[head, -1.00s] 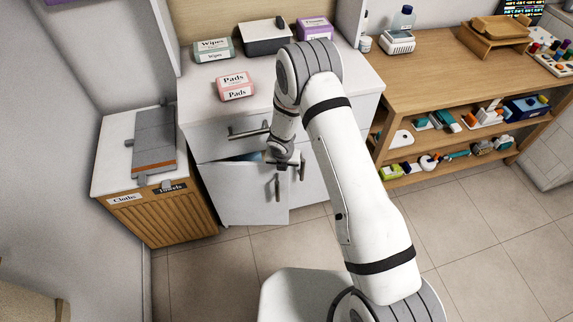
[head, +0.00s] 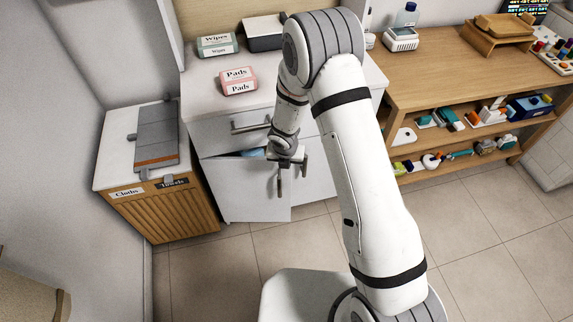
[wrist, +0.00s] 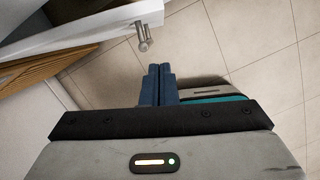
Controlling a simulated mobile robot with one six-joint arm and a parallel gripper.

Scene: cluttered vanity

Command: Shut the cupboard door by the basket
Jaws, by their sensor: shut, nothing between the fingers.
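The white cupboard door (head: 240,192) stands ajar beside the wooden basket (head: 165,212). A dark gap with something blue inside shows above its top edge in the head view. Its bar handle (head: 280,182) is near the free right edge. My gripper (head: 288,160) is in front of and above that free edge, near the handle. In the wrist view, the shut, empty fingers (wrist: 159,70) point toward the floor just past the door's edge (wrist: 75,40). The handle (wrist: 143,38) shows close beyond the tips, apart from them in the picture. My arm hides part of the cabinet's right side.
A drawer with a handle (head: 250,127) is above the door. Pink (head: 238,82) and green (head: 217,46) boxes sit on the counter. The basket stands close on the door's left. A wooden shelf unit (head: 460,65) is to the right. Tiled floor (head: 220,265) in front is clear.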

